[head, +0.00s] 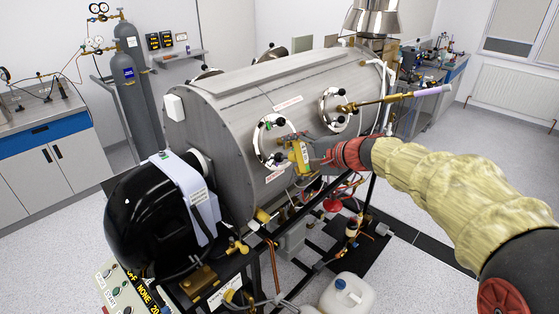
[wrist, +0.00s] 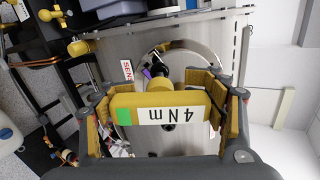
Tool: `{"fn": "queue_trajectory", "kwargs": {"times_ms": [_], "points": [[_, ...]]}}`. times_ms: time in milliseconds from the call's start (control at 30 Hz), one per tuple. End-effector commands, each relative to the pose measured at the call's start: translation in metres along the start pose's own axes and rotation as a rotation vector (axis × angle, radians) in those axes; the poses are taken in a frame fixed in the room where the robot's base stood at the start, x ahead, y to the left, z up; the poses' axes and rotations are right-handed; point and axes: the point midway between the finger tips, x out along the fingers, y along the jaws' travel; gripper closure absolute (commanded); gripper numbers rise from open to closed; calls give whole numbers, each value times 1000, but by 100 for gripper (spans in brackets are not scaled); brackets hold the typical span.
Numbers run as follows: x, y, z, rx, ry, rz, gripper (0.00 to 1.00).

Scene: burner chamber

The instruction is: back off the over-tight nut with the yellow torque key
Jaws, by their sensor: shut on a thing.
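The yellow torque key (wrist: 150,99) lies crosswise between my gripper's (wrist: 163,112) two fingers, which are shut on its ends. Its face carries an upside-down "4 N m" label and a green patch. In the head view the key (head: 299,153) is at the lower right of the nearer round port flange (head: 264,147). Black knob-like nuts sit on this flange, one at the top right (head: 281,122). In the wrist view a dark nut (wrist: 163,73) shows just beyond the key's round yellow end. Whether the key is seated on it I cannot tell; the key hides the contact.
The grey steel chamber (head: 235,97) fills the middle. A second port (head: 333,110) with a long brass rod (head: 385,101) sticks out close above my arm. A black-domed unit (head: 150,215) stands at the near left. Pipes and a white canister (head: 345,296) lie below.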

Motion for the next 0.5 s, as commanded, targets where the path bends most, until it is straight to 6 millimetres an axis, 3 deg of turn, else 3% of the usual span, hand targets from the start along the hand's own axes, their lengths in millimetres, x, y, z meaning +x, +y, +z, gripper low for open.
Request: {"fn": "queue_trajectory", "kwargs": {"times_ms": [500], "points": [[1,2,0,-113,0,-1,97]]}}
